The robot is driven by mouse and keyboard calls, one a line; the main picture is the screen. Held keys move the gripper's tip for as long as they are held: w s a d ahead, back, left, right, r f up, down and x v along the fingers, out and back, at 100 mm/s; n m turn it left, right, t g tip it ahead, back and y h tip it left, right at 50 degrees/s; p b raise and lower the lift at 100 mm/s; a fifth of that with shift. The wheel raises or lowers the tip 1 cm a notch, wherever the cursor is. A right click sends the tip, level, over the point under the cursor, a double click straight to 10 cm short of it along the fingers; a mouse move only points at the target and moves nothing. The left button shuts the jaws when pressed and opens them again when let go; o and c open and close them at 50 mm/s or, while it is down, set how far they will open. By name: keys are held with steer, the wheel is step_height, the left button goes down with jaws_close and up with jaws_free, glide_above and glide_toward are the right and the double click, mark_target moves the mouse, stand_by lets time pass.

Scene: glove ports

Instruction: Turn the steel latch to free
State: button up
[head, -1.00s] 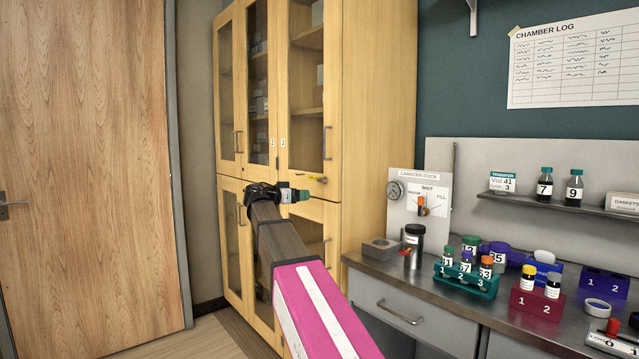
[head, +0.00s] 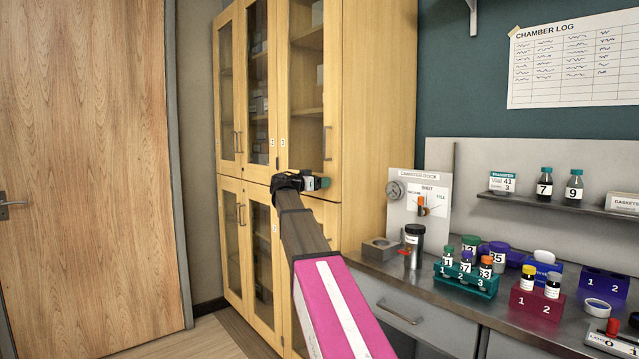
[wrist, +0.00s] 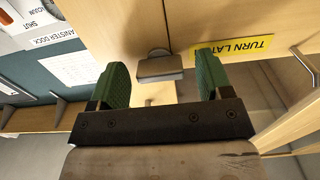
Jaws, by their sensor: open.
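The steel latch (wrist: 158,68) shows in the wrist view as a small grey block on the wooden cabinet front, beside a yellow label (wrist: 232,47) with the partly hidden words "TURN LAT". My gripper (wrist: 163,80) is open, its two green fingers on either side of the latch in the picture, with a gap on each side. I cannot tell whether the fingertips reach the latch in depth. In the head view my gripper (head: 318,183) is in front of the cabinet at the height where upper and lower doors meet, and it hides the latch and label.
The tall wooden cabinet (head: 380,80) has glass doors with bar handles (head: 327,143). To the right, a steel counter (head: 400,268) holds vial racks, bottles and the canister dock (head: 419,195). A wooden door (head: 85,150) is at the left. Some floor is clear below the cabinet.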

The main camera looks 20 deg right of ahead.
steer(key=shift+d, duration=0.15)
steer(key=c, duration=0.9)
